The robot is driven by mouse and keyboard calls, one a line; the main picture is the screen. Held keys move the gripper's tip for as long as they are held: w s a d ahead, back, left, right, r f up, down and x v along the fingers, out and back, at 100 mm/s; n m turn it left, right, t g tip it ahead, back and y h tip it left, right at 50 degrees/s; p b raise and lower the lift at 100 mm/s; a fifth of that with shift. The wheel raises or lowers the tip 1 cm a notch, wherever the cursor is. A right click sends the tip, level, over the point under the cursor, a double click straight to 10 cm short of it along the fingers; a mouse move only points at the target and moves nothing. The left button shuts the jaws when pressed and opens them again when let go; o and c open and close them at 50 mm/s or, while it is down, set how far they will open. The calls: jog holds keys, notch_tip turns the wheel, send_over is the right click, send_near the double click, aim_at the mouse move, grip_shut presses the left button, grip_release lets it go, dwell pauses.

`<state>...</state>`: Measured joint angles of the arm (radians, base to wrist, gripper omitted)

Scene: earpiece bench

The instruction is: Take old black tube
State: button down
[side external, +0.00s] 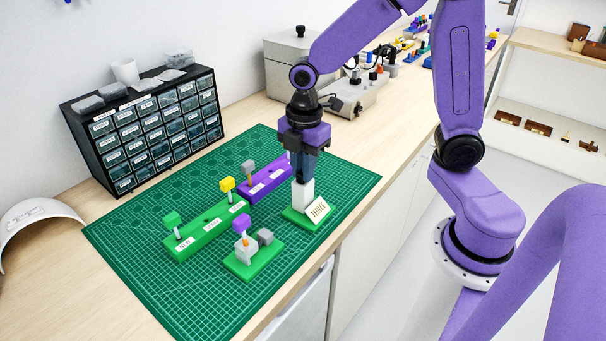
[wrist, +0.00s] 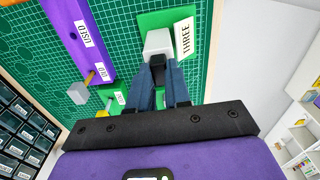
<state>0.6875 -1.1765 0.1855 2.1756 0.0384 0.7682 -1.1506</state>
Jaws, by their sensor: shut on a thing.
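My gripper (side external: 304,172) points down over a white block (side external: 302,195) on a green base with a card reading "THREE" (side external: 317,209). In the wrist view my two blue-grey fingers (wrist: 160,82) are closed on a small black tube (wrist: 157,63) at the top of the white block (wrist: 158,43). I cannot tell how far the tube sits in the block. In the side view the fingers hide the tube. A purple rack (side external: 262,182) stands left of the gripper; its labels read "USED" and "OLD" in the wrist view.
A green rack (side external: 205,232) with green and yellow-topped pieces stands to the left. In front, another green base (side external: 254,263) carries a white block, a purple-topped piece and a grey block. A drawer cabinet (side external: 150,130) stands behind. The green mat (side external: 170,300) is clear at front.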

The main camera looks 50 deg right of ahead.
jog(key=shift+r, duration=1.55)
jog(key=shift+r, duration=2.45)
